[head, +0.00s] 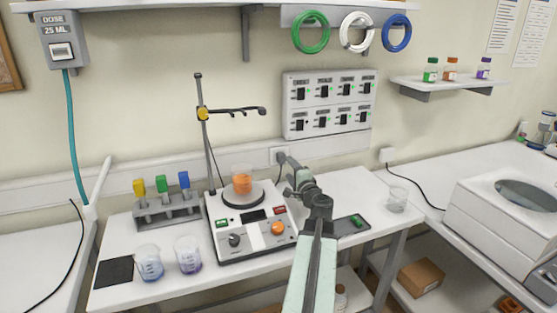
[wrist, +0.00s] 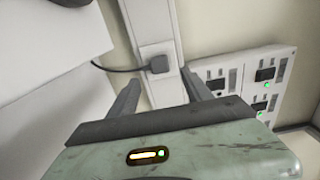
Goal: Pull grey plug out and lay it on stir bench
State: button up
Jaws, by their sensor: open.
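The grey plug (head: 281,157) sits in a wall socket above the back edge of the stir bench (head: 348,190). In the wrist view the plug (wrist: 157,64) sits on the white wall strip, with its dark cable running left. My gripper (head: 291,176) is open and empty, reaching over the bench towards the socket. In the wrist view its two fingers (wrist: 161,78) stand apart on either side of the plug, which lies slightly beyond the tips. I cannot tell whether they touch it. The plug's prongs are hidden.
A hotplate stirrer (head: 252,243) with an orange beaker (head: 242,180) stands left of my arm. Switch panels (head: 327,103) hang above the socket. Bare bench lies behind the tray.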

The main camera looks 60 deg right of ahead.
aim_at(282, 160)
jog(key=x, duration=0.8)
jog(key=shift+w+d, duration=0.1)
jog(key=shift+w, duration=0.1)
jog(key=shift+c, duration=0.4)
grip_shut()
jog(key=shift+s, duration=0.1)
jog(key=shift+v, duration=2.95)
